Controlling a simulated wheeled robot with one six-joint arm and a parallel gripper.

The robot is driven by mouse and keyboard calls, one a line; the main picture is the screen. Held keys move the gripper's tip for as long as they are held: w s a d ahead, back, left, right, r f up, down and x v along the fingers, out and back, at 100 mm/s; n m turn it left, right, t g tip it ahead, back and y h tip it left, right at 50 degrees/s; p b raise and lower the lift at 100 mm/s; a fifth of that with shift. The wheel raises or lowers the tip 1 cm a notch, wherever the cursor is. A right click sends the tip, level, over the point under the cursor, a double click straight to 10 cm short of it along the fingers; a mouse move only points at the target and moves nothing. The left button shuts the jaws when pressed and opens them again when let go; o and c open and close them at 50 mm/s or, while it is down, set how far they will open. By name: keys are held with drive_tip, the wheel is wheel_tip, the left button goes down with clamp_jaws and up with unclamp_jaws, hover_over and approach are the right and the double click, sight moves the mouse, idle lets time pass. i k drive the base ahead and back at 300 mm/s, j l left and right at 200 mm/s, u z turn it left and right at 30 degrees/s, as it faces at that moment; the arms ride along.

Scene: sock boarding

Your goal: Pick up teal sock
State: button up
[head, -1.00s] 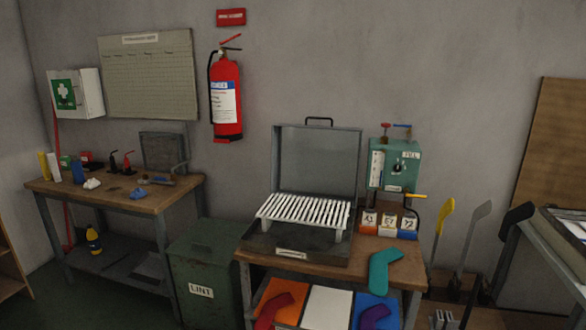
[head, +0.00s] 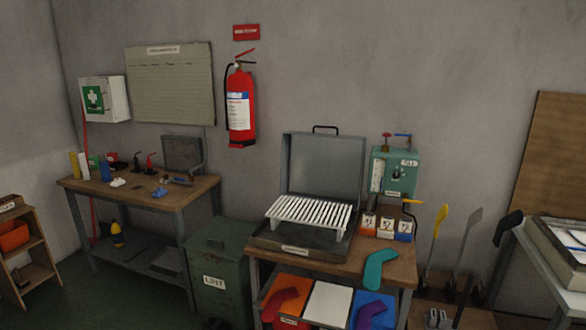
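The teal sock (head: 377,269) lies at the front right of the wooden-topped table (head: 352,262) in the head view. Its upper end rests on the top and its lower end reaches the front edge. It is in front of the teal machine (head: 394,172) and to the right of the open grey case (head: 323,165) with the white slatted rack (head: 308,215). My gripper is not in view.
Below the tabletop are an orange bin (head: 288,290) with a red sock, a white panel (head: 327,304) and a blue bin (head: 372,308) with a purple sock. A green lint bin (head: 222,278) stands left of the table. Paddle-shaped boards (head: 438,219) stand to its right.

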sight(372, 276)
drive_tip(key=i+j+z, duration=0.1)
drive_tip(key=i+z, duration=0.3)
drive_tip(key=i+j+z, duration=0.55)
drive_tip(key=i+z, duration=0.2)
drive_tip(key=k, duration=0.05)
